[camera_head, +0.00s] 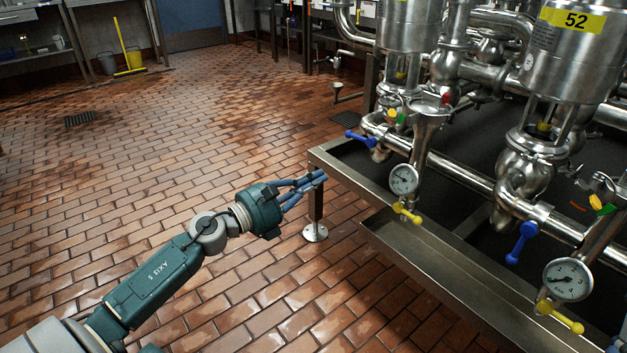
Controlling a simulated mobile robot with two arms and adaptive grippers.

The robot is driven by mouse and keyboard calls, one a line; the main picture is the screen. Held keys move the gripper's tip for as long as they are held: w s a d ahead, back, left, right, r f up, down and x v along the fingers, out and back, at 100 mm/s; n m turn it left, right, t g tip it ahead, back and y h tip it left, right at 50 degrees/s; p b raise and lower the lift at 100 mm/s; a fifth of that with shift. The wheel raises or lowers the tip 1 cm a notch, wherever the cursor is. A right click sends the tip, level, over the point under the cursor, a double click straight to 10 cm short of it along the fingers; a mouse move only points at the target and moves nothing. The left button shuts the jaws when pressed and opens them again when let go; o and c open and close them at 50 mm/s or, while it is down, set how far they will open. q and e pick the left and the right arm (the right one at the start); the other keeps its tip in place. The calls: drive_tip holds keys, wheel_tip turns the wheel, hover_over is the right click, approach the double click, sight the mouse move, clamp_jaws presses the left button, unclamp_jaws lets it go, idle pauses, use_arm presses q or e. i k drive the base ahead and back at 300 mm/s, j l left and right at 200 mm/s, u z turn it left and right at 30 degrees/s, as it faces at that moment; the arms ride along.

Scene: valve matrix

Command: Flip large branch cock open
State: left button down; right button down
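My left gripper (318,177) has dark blue fingers and a teal palm. It hangs in the air left of the steel skid, with its fingers pointing right towards the skid's near corner. It touches no cock. The fingers lie close together in this view, so their opening is unclear. Blue cock handles show at the far left pipe (361,138) and at the right valve (521,242). Smaller yellow cock handles sit under the near gauge (407,213) and under the right gauge (560,317). Which one is the large branch cock is not marked.
The steel drip tray edge (440,262) runs along the skid's front on a footed leg (315,232). Dial gauges (404,180) and a valve body labelled 52 (575,45) stand above it. The brick floor at left is clear, with a yellow bucket (134,60) far back.

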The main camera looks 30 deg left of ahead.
sight(371, 142)
drive_tip(key=k+j, duration=0.25)
drive_tip(key=k, duration=0.2)
drive_tip(key=k+j, duration=0.25)
drive_tip(key=k, duration=0.25)
